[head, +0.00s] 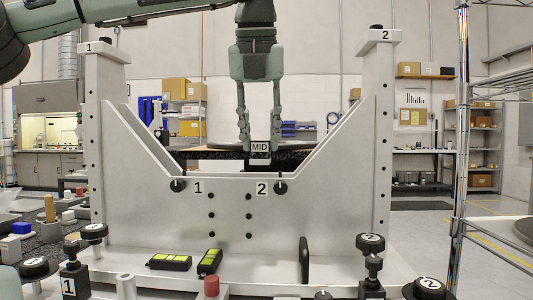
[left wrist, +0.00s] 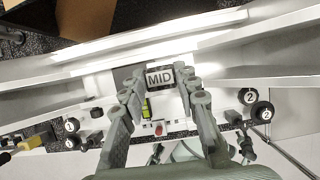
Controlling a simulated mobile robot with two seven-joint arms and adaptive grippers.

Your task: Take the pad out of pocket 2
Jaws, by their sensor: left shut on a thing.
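A grey metal fixture (head: 230,230) stands in front of me, marked 1 on its left side and 2 on its right. My left gripper (head: 260,146) hangs down over the fixture's low middle edge. Its fingers are shut on the sides of a small block labelled MID (head: 260,147). The left wrist view shows the MID block (left wrist: 159,77) between the fingertips (left wrist: 163,82). A black knob (head: 280,187) sits beside the printed 2 on the front plate. I cannot make out pocket 2 or a pad for certain. My right gripper is not in view.
Two black-and-yellow devices (head: 170,262) and an upright black disc (head: 305,260) are on the fixture's base. Knobs marked 2 (head: 370,243) stand at the right and knobs marked 1 (head: 94,232) at the left. A chrome rack post (head: 461,130) rises at the right.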

